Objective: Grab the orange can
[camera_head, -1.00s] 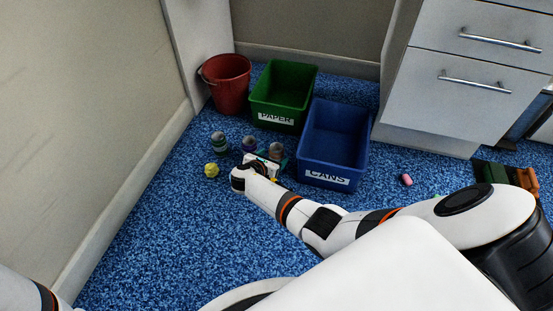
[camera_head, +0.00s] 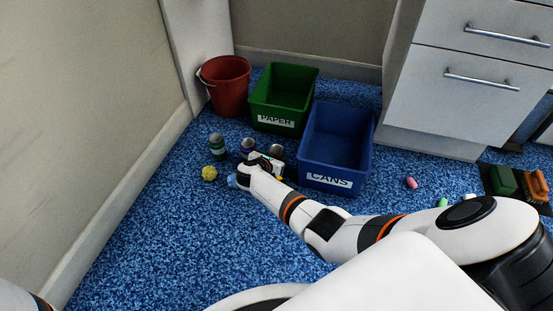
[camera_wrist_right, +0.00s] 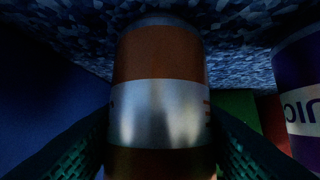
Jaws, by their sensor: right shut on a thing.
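The orange can (camera_wrist_right: 158,55) fills the middle of the right wrist view, orange-brown with a silver band. My right gripper (camera_wrist_right: 160,150) is shut on it, with a dark green textured finger on each side. In the head view the can's grey-brown top (camera_head: 277,151) shows just beyond my right gripper (camera_head: 272,164), and the wrist hides part of it. The can is low at the floor; I cannot tell whether it touches. My left gripper is out of view.
The blue CANS bin (camera_head: 333,181) stands right of the can, the green PAPER bin (camera_head: 275,122) behind it. A purple can (camera_head: 248,146) and a green can (camera_head: 216,146) stand left. A yellow ball (camera_head: 209,173) lies nearby. A red bucket (camera_head: 228,90) stands behind. The front-left floor is clear.

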